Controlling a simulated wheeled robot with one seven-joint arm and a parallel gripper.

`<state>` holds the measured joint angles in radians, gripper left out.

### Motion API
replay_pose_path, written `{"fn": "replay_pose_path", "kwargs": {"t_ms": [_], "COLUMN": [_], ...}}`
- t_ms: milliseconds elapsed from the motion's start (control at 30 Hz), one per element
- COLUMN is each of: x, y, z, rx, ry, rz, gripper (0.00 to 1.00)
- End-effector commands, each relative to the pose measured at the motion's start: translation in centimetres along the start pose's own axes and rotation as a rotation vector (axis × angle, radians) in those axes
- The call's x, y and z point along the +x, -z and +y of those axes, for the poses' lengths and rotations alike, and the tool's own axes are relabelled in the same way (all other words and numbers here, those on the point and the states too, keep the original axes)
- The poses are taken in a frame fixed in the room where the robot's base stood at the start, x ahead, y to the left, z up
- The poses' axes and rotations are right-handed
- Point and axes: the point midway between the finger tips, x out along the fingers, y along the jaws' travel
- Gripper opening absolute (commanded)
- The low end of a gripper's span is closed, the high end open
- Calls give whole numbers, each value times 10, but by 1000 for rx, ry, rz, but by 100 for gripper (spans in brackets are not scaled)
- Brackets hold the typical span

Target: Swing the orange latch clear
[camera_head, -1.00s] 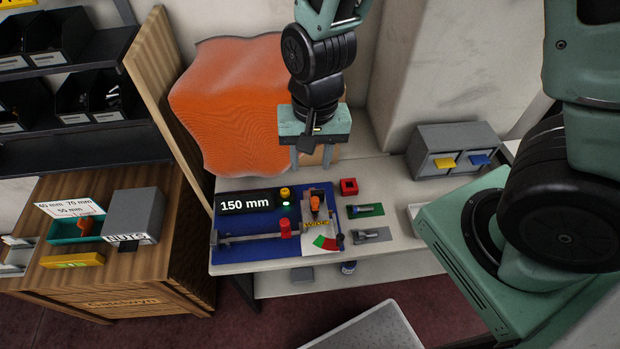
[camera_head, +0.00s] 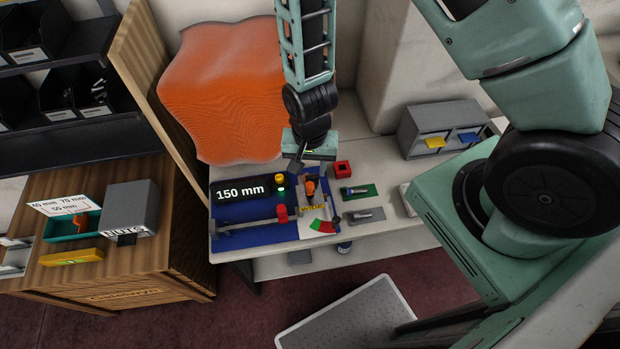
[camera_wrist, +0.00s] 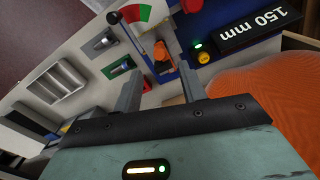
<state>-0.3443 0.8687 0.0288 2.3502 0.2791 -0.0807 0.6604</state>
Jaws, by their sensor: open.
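The orange latch (camera_head: 310,186) stands upright on a pale plate with a yellow label, on the blue board (camera_head: 240,236). In the wrist view the latch (camera_wrist: 162,54) lies just beyond and between my two fingertips. My gripper (camera_wrist: 159,76) is open, with a finger on either side of the line to the latch. I see no contact. In the head view my gripper (camera_head: 311,170) hangs just behind and above the latch, and its fingers are partly hidden.
A "150 mm" display (camera_head: 240,190) and yellow button (camera_head: 280,178) sit left of the latch. A red-green dial (camera_head: 322,226) is in front. A red block (camera_head: 342,169), green tray (camera_head: 358,191) and grey tray (camera_head: 364,215) lie to the right. A red clamp (camera_head: 282,213) is on the board.

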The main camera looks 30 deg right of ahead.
Motion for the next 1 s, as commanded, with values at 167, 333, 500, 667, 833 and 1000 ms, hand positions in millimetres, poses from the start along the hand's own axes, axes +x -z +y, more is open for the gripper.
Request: {"fn": "replay_pose_path", "kwargs": {"t_ms": [167,333,500,667,833,1000], "x": [27,49,62,67,68,67], "y": [-1,-1,-1,0,0,0], "z": [1,1,1,0,0,0], "rx": [1,-1,0,0,0,0], "ry": [-3,-2,-1,0,0,0], "rz": [-3,-3,-2,-1,0,0], "gripper": [41,41,41,41,41,11]}}
